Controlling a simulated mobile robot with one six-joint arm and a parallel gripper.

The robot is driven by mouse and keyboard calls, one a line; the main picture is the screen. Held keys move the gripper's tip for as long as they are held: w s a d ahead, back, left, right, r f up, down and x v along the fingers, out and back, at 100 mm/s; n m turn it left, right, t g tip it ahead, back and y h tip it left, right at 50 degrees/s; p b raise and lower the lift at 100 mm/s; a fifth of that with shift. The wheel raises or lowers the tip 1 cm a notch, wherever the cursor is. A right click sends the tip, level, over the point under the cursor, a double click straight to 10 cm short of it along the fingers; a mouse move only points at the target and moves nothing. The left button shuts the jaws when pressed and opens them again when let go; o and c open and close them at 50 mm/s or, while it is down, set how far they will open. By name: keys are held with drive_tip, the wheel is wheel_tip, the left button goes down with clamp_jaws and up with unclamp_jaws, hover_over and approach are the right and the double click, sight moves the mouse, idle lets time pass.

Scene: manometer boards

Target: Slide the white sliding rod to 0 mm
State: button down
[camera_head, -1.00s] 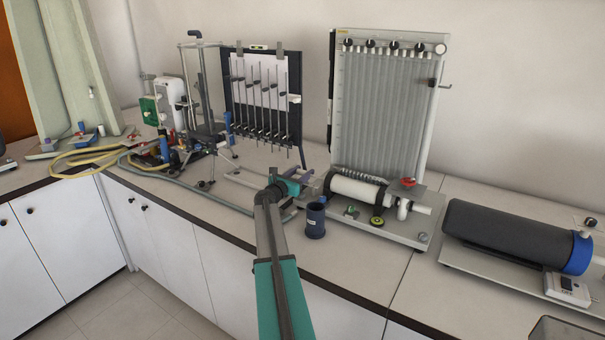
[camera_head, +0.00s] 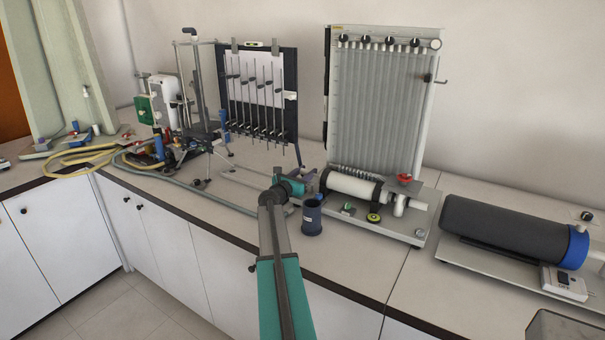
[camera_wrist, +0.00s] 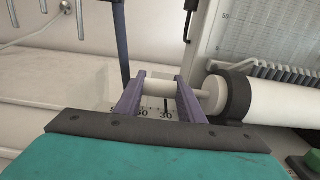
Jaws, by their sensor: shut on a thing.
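The white sliding rod (camera_wrist: 158,88) shows in the wrist view as a thick pale end with a thinner shaft running right, toward a black ring (camera_wrist: 237,95) on a white cylinder (camera_wrist: 275,102). My gripper (camera_wrist: 160,80) has its two purple fingers shut on the thick end, one finger on each side. A scale (camera_wrist: 154,113) with 60 and 30 readable lies below the rod, between the fingers. The 0 mark cannot be made out. In the head view my gripper (camera_head: 308,185) is just left of the white cylinder (camera_head: 352,187); the rod there is too small to tell.
A dark blue cup (camera_head: 312,217) stands close in front of my gripper. A tall tube board (camera_head: 378,100) rises behind the cylinder. A black board with thin rods (camera_head: 258,100) stands at the back left. A dark cylinder (camera_head: 510,230) lies at the right.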

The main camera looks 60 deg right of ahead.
drive_tip(key=c, duration=1.5)
unclamp_jaws()
drive_tip(key=shift+w, duration=0.1)
drive_tip(key=shift+o, duration=0.2)
drive_tip(key=shift+a, duration=0.1)
drive_tip(key=a+b, duration=0.3)
drive_tip(key=a, duration=1)
drive_tip(key=shift+a, duration=0.3)
